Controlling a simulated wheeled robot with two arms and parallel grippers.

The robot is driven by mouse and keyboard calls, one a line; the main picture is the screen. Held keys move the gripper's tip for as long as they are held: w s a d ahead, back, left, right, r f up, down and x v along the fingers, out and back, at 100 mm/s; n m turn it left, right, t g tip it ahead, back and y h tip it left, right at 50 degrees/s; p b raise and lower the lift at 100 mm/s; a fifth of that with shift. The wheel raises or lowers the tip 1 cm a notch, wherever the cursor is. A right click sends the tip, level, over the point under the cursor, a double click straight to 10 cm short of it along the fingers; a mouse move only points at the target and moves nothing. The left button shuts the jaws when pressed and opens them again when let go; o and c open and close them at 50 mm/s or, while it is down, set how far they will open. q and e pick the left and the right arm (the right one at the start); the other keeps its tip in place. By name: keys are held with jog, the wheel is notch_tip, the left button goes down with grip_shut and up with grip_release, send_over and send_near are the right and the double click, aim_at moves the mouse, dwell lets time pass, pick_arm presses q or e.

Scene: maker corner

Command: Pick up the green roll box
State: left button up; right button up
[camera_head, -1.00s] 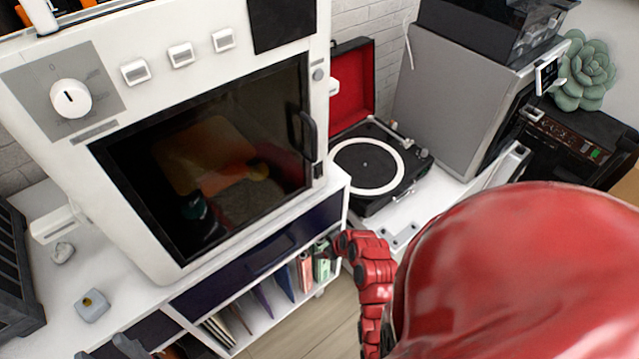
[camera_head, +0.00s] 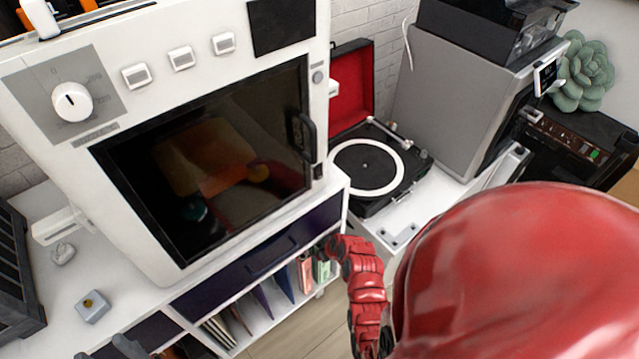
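A small green item (camera_head: 321,267) stands at the right end of the open shelf under the white cabinet, beside a reddish one. It may be the green roll box, but it is small and partly covered, so I cannot tell for sure. My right arm is red and fills the lower right. Its jointed red end (camera_head: 350,250) is just right of the green item, overlapping the shelf's edge in the picture. I cannot see a gap between fingers, or whether it touches anything.
The white cabinet with a dark glass door (camera_head: 215,165) stands on a white unit. A record player (camera_head: 370,165) with an open red lid stands right of it. A grey box-shaped machine (camera_head: 445,100) is behind. A small grey block (camera_head: 92,307) lies at the lower left.

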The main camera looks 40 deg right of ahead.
grip_shut()
dwell(0.5)
